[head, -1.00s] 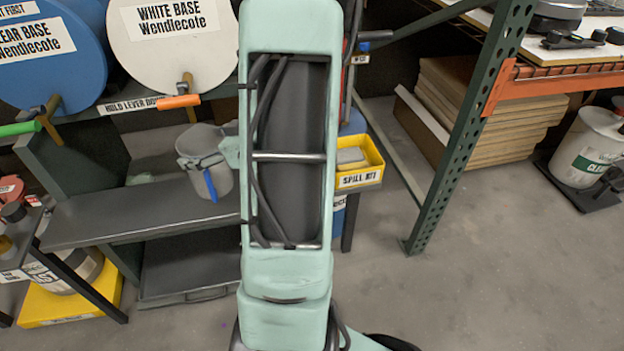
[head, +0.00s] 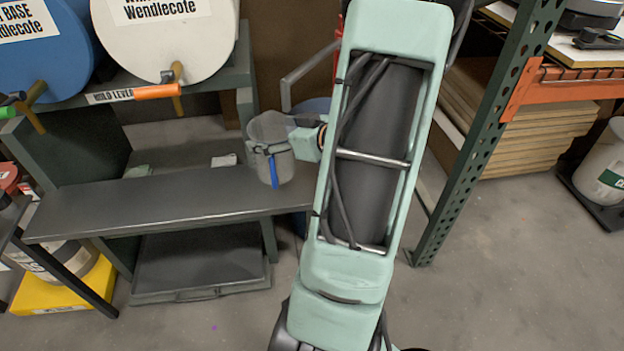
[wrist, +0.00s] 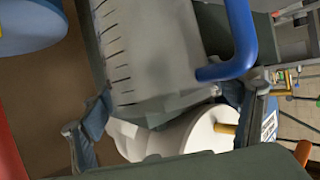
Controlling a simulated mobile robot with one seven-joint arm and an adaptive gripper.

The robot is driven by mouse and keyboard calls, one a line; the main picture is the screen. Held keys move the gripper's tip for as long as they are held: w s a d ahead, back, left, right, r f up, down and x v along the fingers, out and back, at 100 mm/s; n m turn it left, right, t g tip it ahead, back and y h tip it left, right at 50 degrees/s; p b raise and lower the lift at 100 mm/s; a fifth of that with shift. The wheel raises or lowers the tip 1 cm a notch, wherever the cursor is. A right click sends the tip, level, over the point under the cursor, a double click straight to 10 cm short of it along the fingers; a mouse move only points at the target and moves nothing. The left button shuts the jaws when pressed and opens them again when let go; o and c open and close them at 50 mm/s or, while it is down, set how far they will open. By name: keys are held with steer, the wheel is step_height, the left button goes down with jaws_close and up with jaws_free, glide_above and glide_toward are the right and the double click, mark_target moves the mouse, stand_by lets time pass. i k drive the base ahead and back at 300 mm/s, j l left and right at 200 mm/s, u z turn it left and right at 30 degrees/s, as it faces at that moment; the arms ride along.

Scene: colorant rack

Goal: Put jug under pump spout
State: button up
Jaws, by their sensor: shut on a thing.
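The grey jug (head: 284,160) with a blue handle (head: 273,172) shows at the right end of the dark shelf, roughly upright. I cannot tell if its base touches the shelf. My gripper (head: 272,146) is shut on it from the right, partly hidden behind my arm. In the wrist view the jug (wrist: 150,45) fills the upper middle, with dark graduation marks, between my fingers (wrist: 170,115). A grey bent tube (head: 293,76), possibly the pump spout, rises behind and above the jug, beside my arm. Its lower part is hidden.
A white drum (head: 160,45) with an orange-levered tap (head: 158,91) and a blue drum (head: 45,60) lie above the dark shelf (head: 150,200). A green rack post (head: 490,130) stands right of my arm. Open floor (head: 510,290) lies at the lower right.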

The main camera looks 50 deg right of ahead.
mark_target(287, 186)
steer(key=i+j+z, duration=0.2)
steer(key=z, duration=0.15)
steer(key=i+j+z, duration=0.15)
steer(key=j+z, duration=0.2)
steer(key=i+j+z, duration=0.1)
steer(key=j+z, duration=0.55)
steer(key=j, duration=0.15)
